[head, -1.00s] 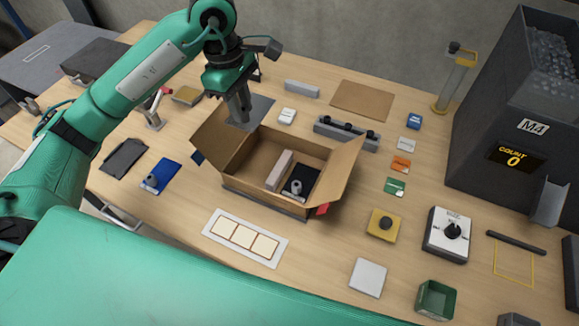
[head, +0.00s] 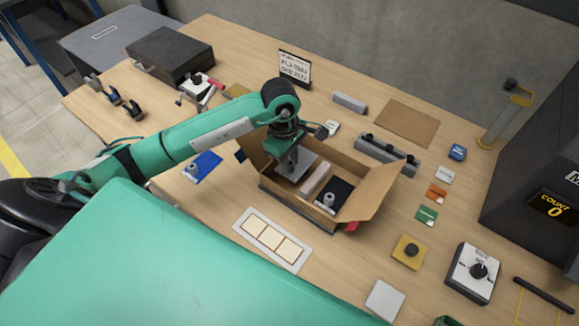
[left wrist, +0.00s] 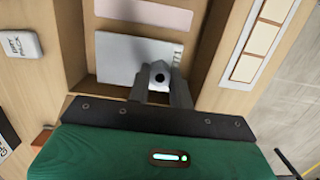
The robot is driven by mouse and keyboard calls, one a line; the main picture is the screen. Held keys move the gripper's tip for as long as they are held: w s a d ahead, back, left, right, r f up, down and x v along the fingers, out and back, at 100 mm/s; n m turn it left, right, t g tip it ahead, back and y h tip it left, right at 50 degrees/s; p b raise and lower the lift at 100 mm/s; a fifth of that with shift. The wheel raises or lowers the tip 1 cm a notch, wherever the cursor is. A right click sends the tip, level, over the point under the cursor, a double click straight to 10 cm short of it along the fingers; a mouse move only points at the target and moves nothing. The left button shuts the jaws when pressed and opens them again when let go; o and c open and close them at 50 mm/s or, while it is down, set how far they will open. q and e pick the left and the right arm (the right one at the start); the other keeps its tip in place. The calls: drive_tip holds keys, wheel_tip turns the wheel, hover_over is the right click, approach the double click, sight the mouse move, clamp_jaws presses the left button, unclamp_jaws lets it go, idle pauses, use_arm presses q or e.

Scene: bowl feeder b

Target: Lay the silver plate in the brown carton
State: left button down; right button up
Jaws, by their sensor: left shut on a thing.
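My left gripper (head: 287,170) reaches down into the left part of the brown carton (head: 288,196), which is open at the top. It is shut on the silver plate (head: 299,160), a flat rectangle with a grey knob. In the left wrist view the plate (left wrist: 112,62) lies inside the carton's walls (left wrist: 205,48), with the fingers at its knob (left wrist: 157,73). I cannot tell whether the plate touches the carton's floor. The fingers hide part of it. My right gripper is out of view.
Inside the carton, beside the plate, are a pale pinkish block (head: 314,178) and a black piece (head: 340,188) with a grey knob. A white tray with cream squares (head: 272,240) lies in front. A blue plate (head: 204,166) lies left, and a grey rail (head: 386,154) stands behind right.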

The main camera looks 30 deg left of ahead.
use_arm(q)
wheel_tip(320, 180, down, 4)
drive_tip(key=shift+r+p, duration=0.25)
drive_tip(key=shift+p, duration=0.1)
drive_tip(key=shift+f, duration=0.25)
drive_tip(key=shift+f, duration=0.1)
drive_tip(key=shift+f+b, duration=0.1)
drive_tip(key=shift+b, duration=0.2)
drive_tip(key=c, duration=1.3)
unclamp_jaws()
drive_tip(key=shift+o, duration=0.2)
